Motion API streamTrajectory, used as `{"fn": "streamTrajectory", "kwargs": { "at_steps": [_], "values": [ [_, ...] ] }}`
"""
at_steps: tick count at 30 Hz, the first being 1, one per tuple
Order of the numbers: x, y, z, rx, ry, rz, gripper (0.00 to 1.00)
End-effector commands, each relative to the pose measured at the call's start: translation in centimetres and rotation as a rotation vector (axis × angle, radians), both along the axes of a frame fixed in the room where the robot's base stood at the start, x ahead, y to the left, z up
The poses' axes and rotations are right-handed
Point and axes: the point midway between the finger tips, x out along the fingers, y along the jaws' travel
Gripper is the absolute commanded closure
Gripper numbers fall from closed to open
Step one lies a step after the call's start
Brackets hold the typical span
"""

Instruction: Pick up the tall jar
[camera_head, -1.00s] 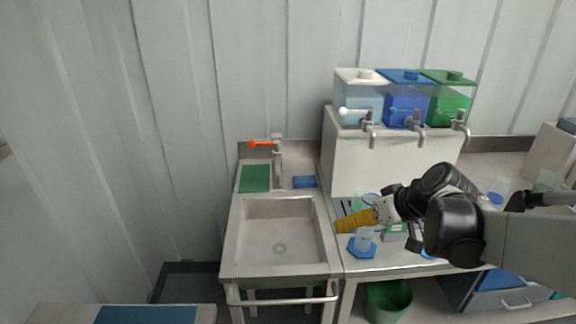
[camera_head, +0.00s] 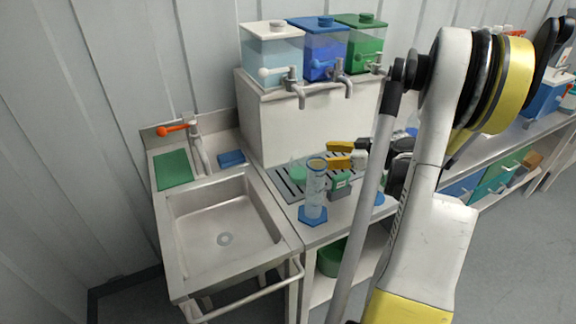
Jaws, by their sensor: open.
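The tall jar (camera_head: 315,185) is a clear, slim vessel standing upright on a blue hexagonal base near the front left of the steel counter. My gripper (camera_head: 333,155) reaches in from the right with its two yellow fingers spread apart. The fingers point left, at about the height of the jar's rim, just right of it and seemingly behind it. Nothing shows between them. I cannot tell whether a finger touches the jar.
A greenish clear vessel (camera_head: 297,173) stands close behind the jar, and a small grey-green box (camera_head: 341,187) to its right. Dispenser tanks (camera_head: 325,50) with taps sit on a white block (camera_head: 300,120) behind. A sink (camera_head: 225,215) lies left, and a green bin (camera_head: 331,257) below.

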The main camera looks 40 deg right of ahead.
Motion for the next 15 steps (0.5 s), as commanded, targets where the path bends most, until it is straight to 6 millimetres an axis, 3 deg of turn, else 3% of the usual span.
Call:
{"fn": "streamTrajectory", "kwargs": {
  "at_steps": [6,15],
  "values": [
    [3.1,1.0,-1.5,0.0,0.001,0.002,0.26],
    [5.3,2.0,-2.5,0.0,0.002,0.003,0.26]
  ]
}}
